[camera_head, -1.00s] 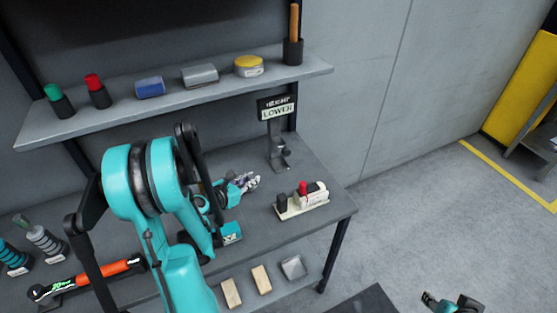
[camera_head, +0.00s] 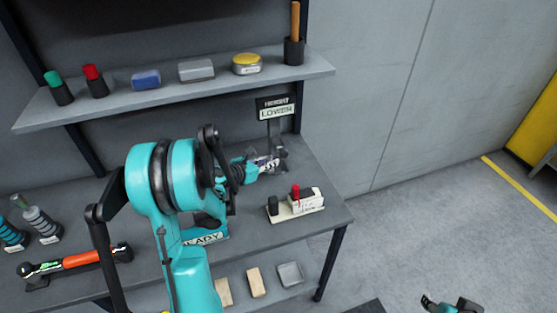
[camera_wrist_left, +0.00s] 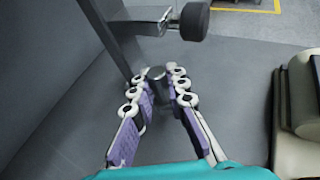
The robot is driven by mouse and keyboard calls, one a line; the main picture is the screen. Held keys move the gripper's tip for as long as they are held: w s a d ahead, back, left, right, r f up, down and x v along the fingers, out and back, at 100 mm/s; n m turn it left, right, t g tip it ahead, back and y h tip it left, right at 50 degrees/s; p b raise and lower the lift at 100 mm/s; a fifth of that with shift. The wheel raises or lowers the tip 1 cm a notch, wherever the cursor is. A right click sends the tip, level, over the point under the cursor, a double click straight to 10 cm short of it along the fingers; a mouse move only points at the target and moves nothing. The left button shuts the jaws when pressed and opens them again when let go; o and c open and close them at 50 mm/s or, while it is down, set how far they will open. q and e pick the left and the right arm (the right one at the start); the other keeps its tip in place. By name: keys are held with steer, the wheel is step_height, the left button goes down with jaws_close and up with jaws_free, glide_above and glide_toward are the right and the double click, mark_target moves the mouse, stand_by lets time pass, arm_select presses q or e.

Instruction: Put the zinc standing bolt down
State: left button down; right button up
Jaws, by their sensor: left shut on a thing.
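My left gripper (camera_head: 266,165) reaches across the workbench (camera_head: 285,235) from the left, close to the foot of the stand with the HEIGHT LOWER sign (camera_head: 275,108). In the left wrist view its purple-padded fingers (camera_wrist_left: 158,95) close from both sides on a short dark grey cylinder, which I take to be the zinc bolt (camera_wrist_left: 156,77). The bolt's round end faces the camera. Whether its lower end touches the bench is hidden. My right gripper (camera_head: 450,304) is at the bottom right, away from the bench; its fingers are too small to read.
A cream device with a red knob (camera_head: 297,203) stands right of my left gripper. The stand's post and dark round knob (camera_wrist_left: 194,21) are just ahead in the wrist view. A shelf (camera_head: 200,92) with containers hangs above. An orange torque tool (camera_head: 80,259) lies at left.

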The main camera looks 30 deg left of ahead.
arm_select(q)
steer(key=shift+w+d, duration=0.2)
steer(key=shift+w, duration=0.4)
steer(key=b+x, duration=0.1)
steer(key=x, duration=0.3)
steer(key=shift+r, duration=0.2)
steer(key=shift+f+b, duration=0.3)
steer(key=shift+b, duration=0.1)
steer(key=shift+s+a+r, duration=0.1)
steer(key=shift+r, duration=0.05)
steer(key=shift+f, duration=0.2)
steer(key=c, duration=1.8)
jaws_free()
steer(key=shift+r, duration=0.1)
